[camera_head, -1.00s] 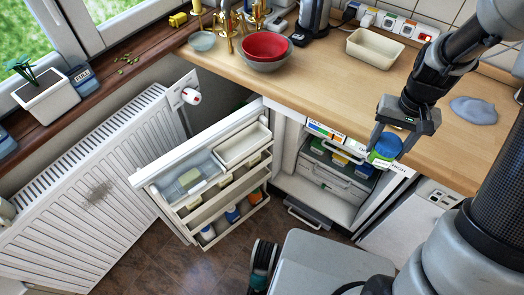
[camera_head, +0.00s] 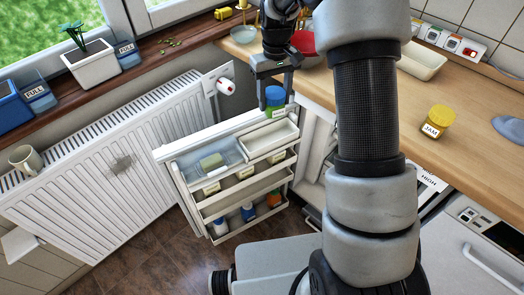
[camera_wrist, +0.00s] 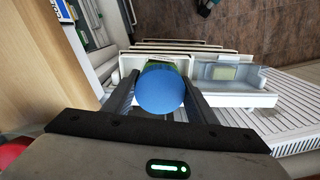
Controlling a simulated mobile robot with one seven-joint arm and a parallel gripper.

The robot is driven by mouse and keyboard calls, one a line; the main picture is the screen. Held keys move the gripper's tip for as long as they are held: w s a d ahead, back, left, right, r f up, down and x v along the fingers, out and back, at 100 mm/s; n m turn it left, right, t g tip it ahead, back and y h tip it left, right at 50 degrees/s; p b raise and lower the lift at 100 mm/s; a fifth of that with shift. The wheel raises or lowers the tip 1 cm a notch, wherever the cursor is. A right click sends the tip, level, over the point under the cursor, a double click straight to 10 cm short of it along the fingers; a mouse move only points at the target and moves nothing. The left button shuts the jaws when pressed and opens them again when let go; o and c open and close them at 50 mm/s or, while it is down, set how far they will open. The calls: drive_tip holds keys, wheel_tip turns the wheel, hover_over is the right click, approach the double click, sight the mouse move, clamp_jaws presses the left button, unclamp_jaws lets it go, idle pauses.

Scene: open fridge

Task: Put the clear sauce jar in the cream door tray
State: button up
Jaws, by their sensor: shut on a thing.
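My gripper (camera_head: 274,82) is shut on a jar with a blue lid (camera_head: 275,96) and a greenish body, held upright above the open fridge door. In the wrist view, the blue lid (camera_wrist: 160,90) sits between the two fingers and hides most of the jar's body. The cream door tray (camera_head: 270,153) is at the top right of the door's inner side and looks empty. In the head view the jar appears just beyond the tray's back rim. In the wrist view it covers part of the tray; the height gap is unclear.
A clear bin (camera_head: 207,165) with a pale block adjoins the cream tray. Lower door shelves hold several bottles (camera_head: 248,210). A white radiator (camera_head: 110,160) stands left of the door. A yellow-lidded jam jar (camera_head: 437,122) and a separate cream tub (camera_head: 422,60) are on the counter.

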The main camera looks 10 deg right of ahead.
drive_tip(key=w+f+n+b, duration=0.1)
drive_tip(key=w+b, duration=0.1)
drive_tip(key=w, duration=0.2)
drive_tip(key=b, duration=0.2)
hover_over(268, 141)
wheel_tip(268, 141, down, 18)
drive_tip(key=shift+d+r, duration=0.1)
drive_tip(key=shift+f+b, duration=0.2)
drive_tip(key=shift+b, duration=0.15)
drive_tip(key=o, duration=1.3)
drive_tip(key=shift+s, duration=0.1)
